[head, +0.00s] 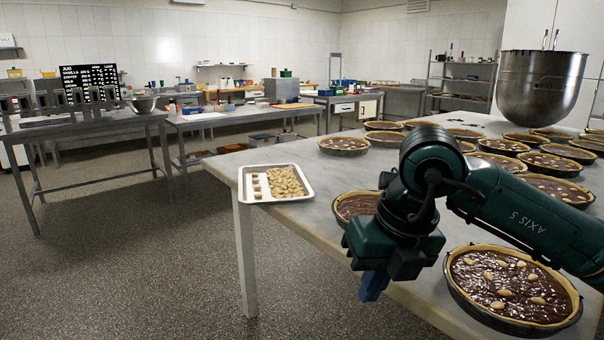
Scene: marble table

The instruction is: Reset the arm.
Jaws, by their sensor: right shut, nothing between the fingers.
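My right arm comes in from the right of the head view, dark green, over the front part of the marble table (290,152). My right gripper (372,288) hangs at its end and points down near the table's front edge, with a blue part showing at the bottom. It is shut and holds nothing. My left gripper is not in the head view. A pie with a chocolate filling and several pale nuts (508,288) lies right of the gripper. Another chocolate pie (356,206) is partly hidden behind my arm.
A white tray (274,183) with pale pieces lies at the table's left corner. Several more pies (345,146) cover the back and right of the table. A large steel bowl (540,85) stands above them. Grey floor (130,270) is free at the left.

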